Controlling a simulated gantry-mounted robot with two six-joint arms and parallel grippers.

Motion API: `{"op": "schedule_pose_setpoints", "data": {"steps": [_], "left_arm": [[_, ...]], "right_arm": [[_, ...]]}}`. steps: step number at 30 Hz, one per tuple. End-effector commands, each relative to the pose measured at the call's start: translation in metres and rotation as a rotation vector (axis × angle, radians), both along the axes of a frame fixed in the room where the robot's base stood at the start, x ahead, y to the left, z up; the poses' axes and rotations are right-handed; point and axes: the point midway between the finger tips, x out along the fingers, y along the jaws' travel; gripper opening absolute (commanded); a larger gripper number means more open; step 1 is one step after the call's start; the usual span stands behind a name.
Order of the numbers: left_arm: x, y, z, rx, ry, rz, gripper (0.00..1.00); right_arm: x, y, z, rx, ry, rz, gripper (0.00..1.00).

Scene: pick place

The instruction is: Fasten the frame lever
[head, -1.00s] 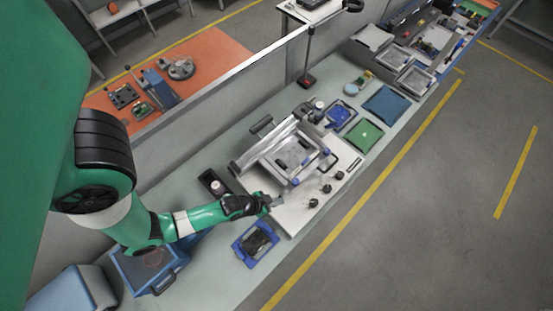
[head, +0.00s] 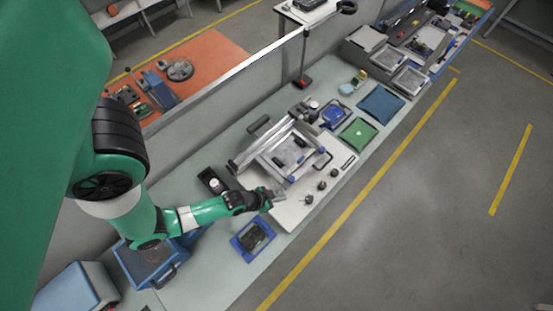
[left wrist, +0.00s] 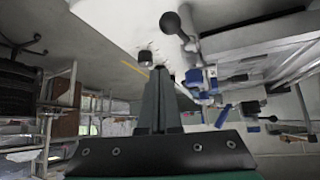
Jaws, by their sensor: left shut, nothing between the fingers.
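The frame fixture (head: 270,166), a grey metal frame with blue clamp parts, sits on a white base plate (head: 287,215) on the bench. My left gripper (head: 278,196) is at the front left corner of the frame, over the plate. In the left wrist view its fingers (left wrist: 160,78) are shut together with nothing between them. A lever with a black ball knob (left wrist: 172,22) shows beyond the fingertips, apart from them. Blue clamp parts (left wrist: 196,80) are right of the fingers. I cannot tell from the head view which part is the lever.
A blue tray (head: 238,242) with dark parts lies at the plate's left front. Several black knobs (head: 308,199) stand along the plate's front edge. A dark box (head: 212,182) is behind the gripper. Green (head: 357,132) and blue mats lie farther right.

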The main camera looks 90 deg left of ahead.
Motion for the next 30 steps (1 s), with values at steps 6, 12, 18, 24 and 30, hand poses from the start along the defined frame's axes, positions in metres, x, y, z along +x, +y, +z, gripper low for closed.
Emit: {"op": "schedule_pose_setpoints", "data": {"steps": [6,12,18,24,30], "left_arm": [[-0.022,0.013,0.024,-0.002,0.0,0.016,0.0],[-0.038,0.022,0.044,-0.003,0.0,0.013,0.0],[-0.043,0.024,0.053,0.0,-0.001,0.003,0.0],[-0.044,0.023,0.054,0.001,-0.002,-0.001,0.0],[-0.044,0.023,0.054,0.0,-0.001,-0.001,0.0]], "right_arm": [[0.0,0.0,-0.001,0.0,0.0,0.0,0.5],[0.0,0.0,-0.004,0.0,0.0,0.0,0.5],[0.0,0.0,-0.005,0.0,0.0,0.0,0.5],[0.0,0.0,-0.005,0.0,0.0,0.0,0.5],[0.0,0.0,-0.005,0.0,0.0,0.0,0.5]]}}
